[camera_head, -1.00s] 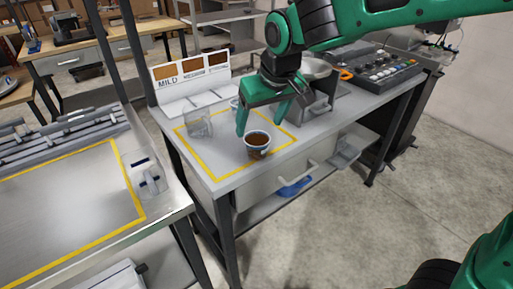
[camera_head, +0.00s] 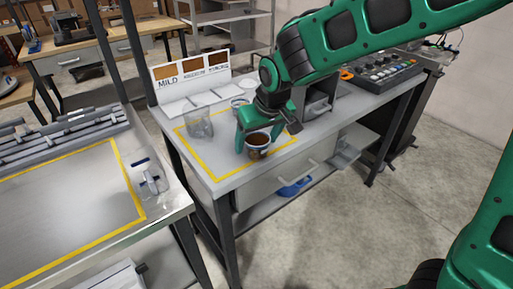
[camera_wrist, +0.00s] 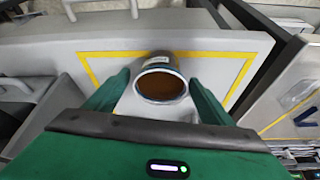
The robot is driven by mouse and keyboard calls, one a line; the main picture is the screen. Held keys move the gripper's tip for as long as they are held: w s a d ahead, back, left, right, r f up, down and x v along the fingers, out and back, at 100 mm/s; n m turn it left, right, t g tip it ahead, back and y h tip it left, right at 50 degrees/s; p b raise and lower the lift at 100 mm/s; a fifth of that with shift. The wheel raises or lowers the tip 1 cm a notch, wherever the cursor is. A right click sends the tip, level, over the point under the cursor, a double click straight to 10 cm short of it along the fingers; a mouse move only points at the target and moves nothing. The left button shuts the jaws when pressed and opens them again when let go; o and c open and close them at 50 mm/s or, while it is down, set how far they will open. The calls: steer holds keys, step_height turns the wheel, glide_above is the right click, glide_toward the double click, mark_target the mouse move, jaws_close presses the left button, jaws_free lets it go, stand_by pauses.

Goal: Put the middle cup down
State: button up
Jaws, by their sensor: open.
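A cup of brown liquid (camera_head: 258,143) stands upright near the front of the yellow-outlined area on the grey table. My gripper (camera_head: 256,131) is low at the cup, with its fingers apart. In the wrist view the cup (camera_wrist: 162,80) sits between the two open fingers of my gripper (camera_wrist: 160,77), with small gaps visible on both sides. A clear cup (camera_head: 198,125) stands to the left inside the outline. Another pale cup (camera_head: 239,103) is behind my gripper, partly hidden.
A sign with brown swatches, reading MILD at its left (camera_head: 190,72), stands at the table's back. A grey machine (camera_head: 320,95) is right of the gripper, with a button panel (camera_head: 385,75) beyond. A separate table (camera_head: 70,200) holding a clear jug (camera_head: 150,178) is at left.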

steer(key=c, duration=1.2)
steer(key=shift+c, duration=0.5)
steer(key=shift+r, duration=0.2)
